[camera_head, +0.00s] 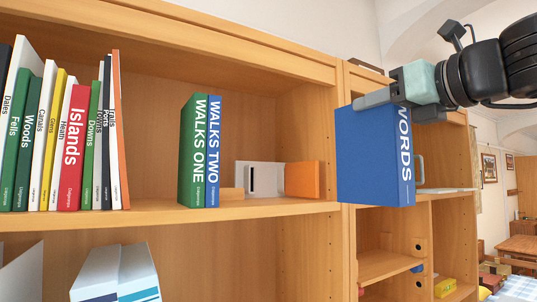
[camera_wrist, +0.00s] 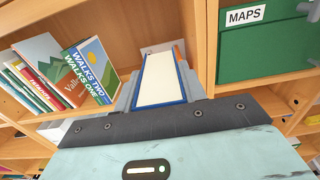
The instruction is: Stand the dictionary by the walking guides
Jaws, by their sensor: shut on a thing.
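The dictionary is a thick blue book with "WORDS" on its spine (camera_head: 375,155). My gripper (camera_head: 375,100) is shut on its upper part and holds it upright in the air in front of the shelf unit, right of the walking guides. In the wrist view the dictionary (camera_wrist: 160,80) shows its cream page edges between the fingers. The walking guides, green "WALKS ONE" (camera_head: 194,150) and blue "WALKS TWO" (camera_head: 214,150), stand side by side on the upper shelf. The wrist view shows them (camera_wrist: 90,75) left of the held book.
A row of books with a red "Islands" (camera_head: 74,148) stands at the shelf's left. Right of the guides are a pale block (camera_head: 265,180) and an orange box (camera_head: 302,180). A divider post (camera_head: 347,235) separates the bays. A green "MAPS" box (camera_wrist: 262,48) sits in the right bay.

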